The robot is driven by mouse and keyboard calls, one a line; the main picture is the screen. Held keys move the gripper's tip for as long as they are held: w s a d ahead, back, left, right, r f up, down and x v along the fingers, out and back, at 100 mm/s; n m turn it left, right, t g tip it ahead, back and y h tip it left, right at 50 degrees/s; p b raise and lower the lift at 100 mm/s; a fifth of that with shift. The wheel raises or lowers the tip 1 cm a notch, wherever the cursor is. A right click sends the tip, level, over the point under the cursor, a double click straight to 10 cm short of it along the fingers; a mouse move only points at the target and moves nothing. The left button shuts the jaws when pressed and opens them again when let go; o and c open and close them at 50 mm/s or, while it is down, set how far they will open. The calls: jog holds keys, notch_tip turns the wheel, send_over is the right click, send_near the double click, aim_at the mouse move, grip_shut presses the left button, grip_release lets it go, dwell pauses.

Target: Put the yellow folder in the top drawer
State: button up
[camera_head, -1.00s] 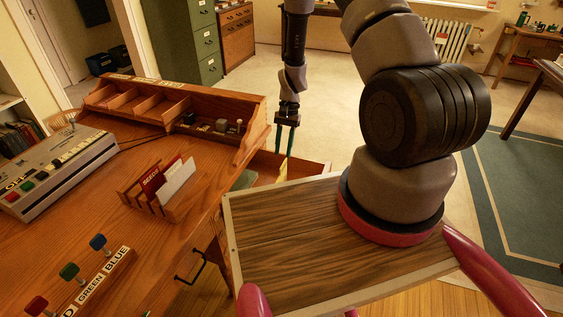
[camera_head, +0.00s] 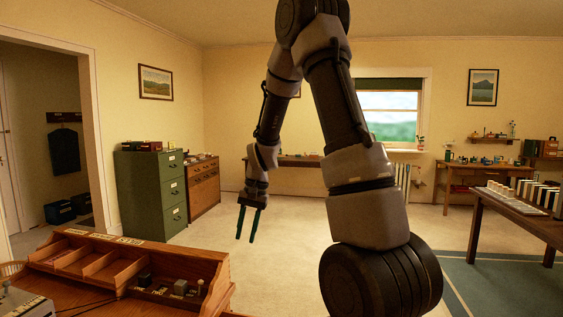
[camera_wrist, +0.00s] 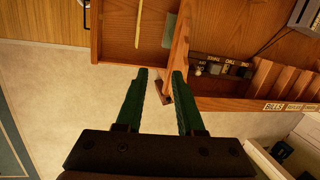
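My gripper (camera_head: 245,237) hangs in the air beyond the desk, its two green fingers apart with nothing between them. It also shows open and empty in the wrist view (camera_wrist: 160,84). In the wrist view an open wooden drawer (camera_wrist: 112,38) lies ahead of the fingertips. A thin yellow strip, which looks like the yellow folder (camera_wrist: 140,22) seen on edge, is inside it, apart from my fingers. A flat green piece (camera_wrist: 170,30) is beside it, close to the desk's side panel. The drawer and folder are out of the head view.
The desk organizer (camera_head: 110,268) has open compartments and small items. A green filing cabinet (camera_head: 150,195) and a wooden drawer chest (camera_head: 203,187) stand behind. A table (camera_head: 520,220) with white items is at the right. Open floor (camera_head: 285,225) surrounds my gripper.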

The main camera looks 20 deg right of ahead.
jog(key=s+d+r+n+t, duration=0.15)
jog(key=s+r, duration=0.25)
jog(key=r, duration=0.4)
jog(key=s+a+r+m+t, duration=0.1)
jog(key=s+r+t, duration=0.15)
jog(key=r, duration=0.45)
jog(key=s+d+r+t, duration=0.1)
jog(key=s+r, duration=0.3)
jog(key=s, duration=0.3)
jog(key=s+d+r+n+t, duration=0.1)
jog(key=s+r+t, duration=0.1)
jog(key=s+r, duration=0.3)
jog(key=shift+s+r+h, duration=0.2)
jog(key=shift+s+h, duration=0.2)
jog(key=shift+s, duration=0.65)
